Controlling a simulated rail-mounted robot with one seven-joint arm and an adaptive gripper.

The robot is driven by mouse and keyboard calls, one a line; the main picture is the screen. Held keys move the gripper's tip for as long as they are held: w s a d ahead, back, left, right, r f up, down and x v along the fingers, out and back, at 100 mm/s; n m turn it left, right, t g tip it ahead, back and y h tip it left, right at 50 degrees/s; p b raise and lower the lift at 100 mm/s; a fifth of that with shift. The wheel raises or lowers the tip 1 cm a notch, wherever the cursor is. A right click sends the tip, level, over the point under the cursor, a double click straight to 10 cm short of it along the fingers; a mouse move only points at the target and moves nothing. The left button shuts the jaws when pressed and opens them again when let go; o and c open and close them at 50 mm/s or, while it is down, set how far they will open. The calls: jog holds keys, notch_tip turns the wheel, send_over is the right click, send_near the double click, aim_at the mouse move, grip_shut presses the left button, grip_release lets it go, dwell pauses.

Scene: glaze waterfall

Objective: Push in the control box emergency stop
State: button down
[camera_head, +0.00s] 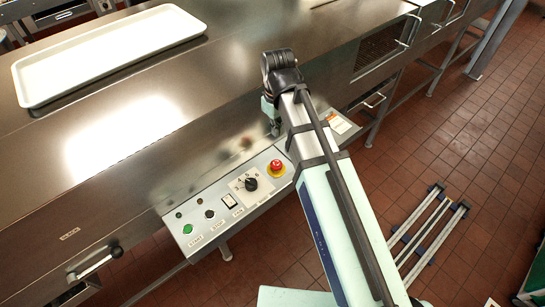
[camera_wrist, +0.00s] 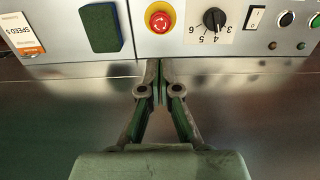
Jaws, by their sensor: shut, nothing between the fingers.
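The control box (camera_head: 215,217) is a light metal panel along the front of the steel machine. Its emergency stop (camera_head: 277,167) is a red mushroom button on a yellow ring, between the black dial and my arm. In the wrist view the emergency stop (camera_wrist: 160,18) is at the top centre, above my fingertips. My gripper (camera_wrist: 160,82) is shut and empty, its fingertips close together near the panel's edge and apart from the button in the picture. In the head view my gripper (camera_head: 272,124) is beyond the button, partly hidden by my arm. Its height above the panel is unclear.
A numbered black dial (camera_wrist: 214,19), a rocker switch (camera_wrist: 256,17) and a green button (camera_head: 188,229) share the panel. A green pad (camera_wrist: 100,27) and a speed card (camera_wrist: 22,35) lie on its other side. A white tray (camera_head: 110,55) rests on the machine top.

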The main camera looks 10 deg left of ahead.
aim_at(277, 162)
jog(key=shift+f, duration=0.15)
notch_tip(277, 162, down, 14)
jog(key=p, duration=0.4)
jog(key=shift+r, duration=0.25)
jog(key=shift+f, duration=0.15)
dwell(0.4)
